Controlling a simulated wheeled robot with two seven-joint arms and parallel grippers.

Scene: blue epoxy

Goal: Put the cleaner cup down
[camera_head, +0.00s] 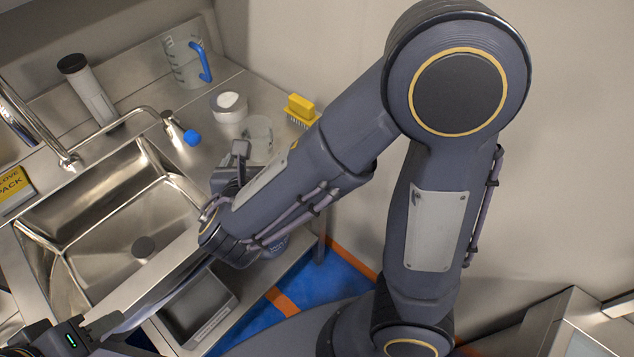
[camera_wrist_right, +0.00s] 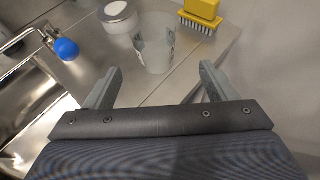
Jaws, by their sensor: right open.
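A clear cup (camera_head: 258,135), which I take for the cleaner cup, stands upright on the steel counter beside a white jar. It also shows in the right wrist view (camera_wrist_right: 154,42). My right gripper (camera_wrist_right: 158,78) is open and empty, its two fingers apart. The cup appears centred between and just beyond the fingertips, with gaps on both sides. In the head view, my right gripper (camera_head: 236,160) is partly hidden by my right arm. My left gripper (camera_head: 100,325) is at the lower left edge, low over the sink front; its fingers are not clear.
The white jar (camera_head: 229,106) is close behind the cup, and a yellow brush (camera_head: 301,110) lies at its right. A blue-handled jug (camera_head: 185,62) stands farther back. The sink basin (camera_head: 130,235) and a blue-tipped tap (camera_head: 180,130) are to the left.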

